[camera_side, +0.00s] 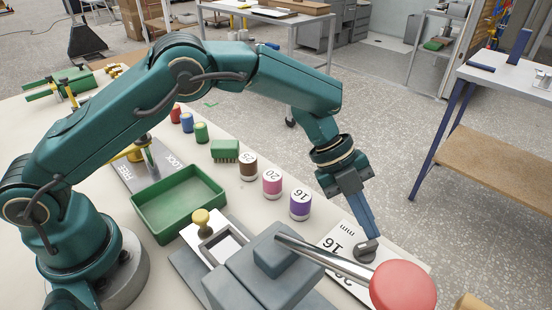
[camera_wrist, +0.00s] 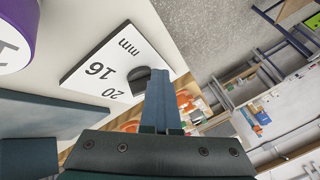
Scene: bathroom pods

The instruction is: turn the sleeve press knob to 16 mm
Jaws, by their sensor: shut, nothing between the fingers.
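The dark grey knob (camera_side: 366,251) sits on a white dial plate (camera_side: 338,238) marked 16, 20 and mm, at the lower right in the side view. In the wrist view the knob (camera_wrist: 140,77) shows beside the 16 and 20 marks, partly behind the fingers. Its exact setting cannot be told. My gripper (camera_side: 372,236) points down with its fingers together and empty, the tips at or just above the knob. Contact cannot be told. The grey sleeve press (camera_side: 265,275) stands left of the plate, its lever ending in a red ball (camera_side: 403,285).
Purple 16 (camera_side: 300,204), pink 20 (camera_side: 272,183) and brown 25 (camera_side: 248,167) sleeves stand behind the press. A green tray (camera_side: 178,203) and a green brush (camera_side: 225,150) are further left. The red ball and lever stand close in front of the knob.

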